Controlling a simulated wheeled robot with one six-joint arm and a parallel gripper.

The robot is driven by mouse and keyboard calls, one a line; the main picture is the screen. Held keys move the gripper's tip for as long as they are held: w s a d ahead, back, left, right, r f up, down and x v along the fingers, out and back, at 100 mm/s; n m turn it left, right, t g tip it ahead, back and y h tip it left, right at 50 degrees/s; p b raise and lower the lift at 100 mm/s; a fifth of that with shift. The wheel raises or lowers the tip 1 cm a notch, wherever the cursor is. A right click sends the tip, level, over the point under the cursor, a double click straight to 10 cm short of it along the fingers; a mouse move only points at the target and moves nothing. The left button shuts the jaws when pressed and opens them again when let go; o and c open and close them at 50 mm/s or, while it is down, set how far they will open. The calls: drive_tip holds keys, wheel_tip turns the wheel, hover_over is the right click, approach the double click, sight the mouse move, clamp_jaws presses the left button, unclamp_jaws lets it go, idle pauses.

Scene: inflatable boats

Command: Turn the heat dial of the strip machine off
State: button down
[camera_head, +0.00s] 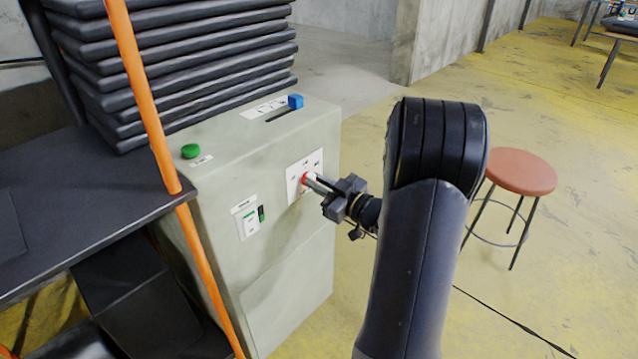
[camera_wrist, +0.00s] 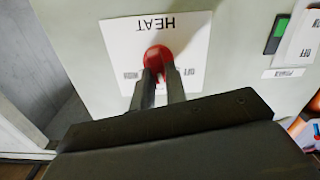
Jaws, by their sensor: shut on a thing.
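The strip machine (camera_head: 287,262) is a pale grey-green cabinet. Its red heat dial (camera_head: 305,179) sits on a white plate on the front; the plate shows upside down in the wrist view, with HEAT lettering. My gripper (camera_head: 313,182) reaches the dial from the right. In the wrist view, my gripper's fingers (camera_wrist: 160,73) are shut on the red dial (camera_wrist: 156,55), one on each side. A HIGH mark is left of the dial and an OFF mark right of it in that view. The fingers hide the dial's lower part, and I cannot tell which mark it points to.
A power switch panel (camera_head: 247,223) with a green part is left of the dial. A green button (camera_head: 190,151) and a blue part (camera_head: 295,101) are on top. Black slabs (camera_head: 190,60) are stacked behind. An orange post (camera_head: 147,100) stands left, a red stool (camera_head: 520,172) right.

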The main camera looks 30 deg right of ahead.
drive_tip(key=shift+s+a+f+n+b, duration=0.1)
drive_tip(key=shift+a+f+n+b, duration=0.05)
drive_tip(key=shift+n+b, duration=2.25)
drive_tip(key=shift+a+f+n+b, duration=0.1)
drive_tip(key=shift+n+b, duration=2.2)
drive_tip(key=shift+n, duration=0.1)
drive_tip(key=c, duration=1.4)
unclamp_jaws()
drive_tip(key=shift+c, duration=0.2)
drive_tip(key=shift+s+d+r, duration=0.1)
